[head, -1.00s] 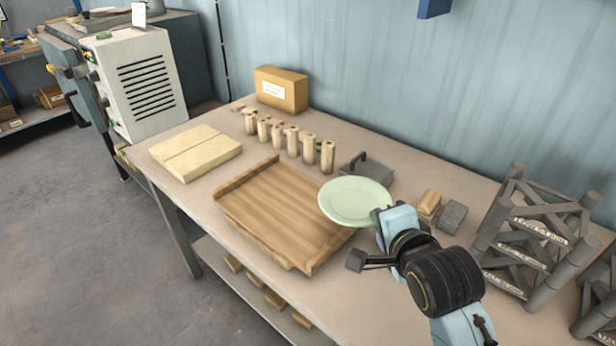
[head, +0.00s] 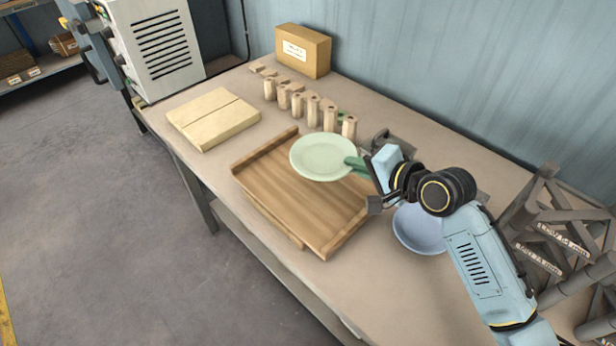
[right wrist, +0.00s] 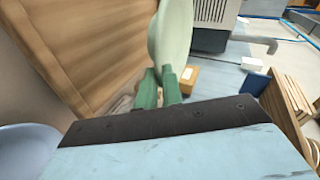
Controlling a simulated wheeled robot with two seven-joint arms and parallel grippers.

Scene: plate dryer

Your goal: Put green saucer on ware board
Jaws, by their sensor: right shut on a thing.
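The pale green saucer (head: 322,157) is held roughly level above the back right part of the wooden ware board (head: 290,200). My right gripper (head: 355,164) is shut on the saucer's right rim with its green fingers. In the right wrist view the saucer (right wrist: 172,35) stands out beyond the fingers (right wrist: 160,88), and the ware board (right wrist: 85,50) fills the upper left. The exact gap between saucer and board is hard to tell. My left gripper is not in view.
A blue bowl-like dish (head: 418,230) sits on the table, partly under my right arm. Several wooden cylinders (head: 313,110) stand behind the board. Pale slabs (head: 213,118) lie to the left, a cardboard box (head: 303,51) at the back. A grey rack (head: 560,230) stands at the right.

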